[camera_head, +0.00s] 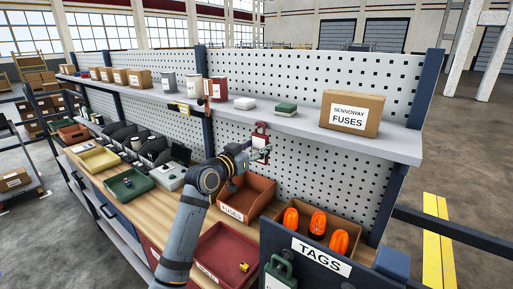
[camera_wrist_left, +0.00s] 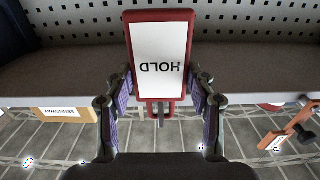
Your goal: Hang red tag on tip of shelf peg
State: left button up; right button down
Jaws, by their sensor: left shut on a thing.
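My left gripper (camera_head: 258,150) is shut on the red tag (camera_head: 261,135), in front of the pegboard and below the front edge of the shelf (camera_head: 300,124). In the left wrist view the tag (camera_wrist_left: 160,60) has a white face reading HOLD, upside down in the picture. The fingers of my left gripper (camera_wrist_left: 160,100) stand on either side of its loop end. The tag is apart from the shelf edge in the head view. I cannot make out the shelf peg clearly. My right gripper is not in view.
Below are an orange-brown bin (camera_head: 247,198), a red tray (camera_head: 222,250) and a tags box (camera_head: 322,262) beside orange items. A dark post (camera_head: 207,120) stands left of the gripper.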

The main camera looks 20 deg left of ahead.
pick_arm(q)
jog(key=o, duration=1.2)
jog(key=shift+s, duration=0.1)
jog(key=shift+v, duration=5.9)
